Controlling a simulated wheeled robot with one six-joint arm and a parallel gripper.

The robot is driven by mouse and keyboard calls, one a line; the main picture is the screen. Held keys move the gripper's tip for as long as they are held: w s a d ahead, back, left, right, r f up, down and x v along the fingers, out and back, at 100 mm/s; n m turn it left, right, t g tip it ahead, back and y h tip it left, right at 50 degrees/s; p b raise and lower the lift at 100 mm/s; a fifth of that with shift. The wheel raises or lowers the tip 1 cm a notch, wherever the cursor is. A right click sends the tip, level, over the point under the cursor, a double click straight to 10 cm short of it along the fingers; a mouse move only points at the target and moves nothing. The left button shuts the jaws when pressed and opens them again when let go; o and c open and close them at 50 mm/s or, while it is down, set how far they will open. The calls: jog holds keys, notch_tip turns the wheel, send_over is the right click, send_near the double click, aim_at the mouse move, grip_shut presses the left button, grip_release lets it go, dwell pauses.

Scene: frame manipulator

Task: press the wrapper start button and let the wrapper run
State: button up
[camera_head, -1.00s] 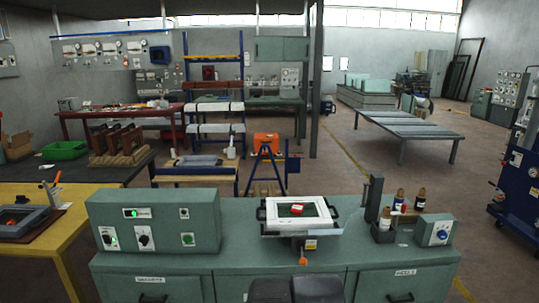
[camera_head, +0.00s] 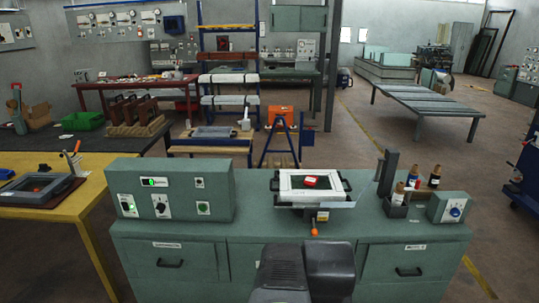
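A green control box (camera_head: 170,192) stands on the left of the green bench. It carries a lit green display (camera_head: 154,182), a green-lit switch (camera_head: 127,205), a dark rotary knob (camera_head: 161,206) and a round green button (camera_head: 203,208). I cannot read which control is the wrapper start. A white frame (camera_head: 285,194) with dark handles lies at the bench's middle, with a small red item (camera_head: 310,181) inside it. A lever with an orange knob (camera_head: 314,232) sticks out below the frame. Dark parts of my arm show at the bottom centre; my gripper's fingers do not show.
The green bench (camera_head: 290,236) has drawers in front. A yellow table (camera_head: 88,203) with a tray is at the left.

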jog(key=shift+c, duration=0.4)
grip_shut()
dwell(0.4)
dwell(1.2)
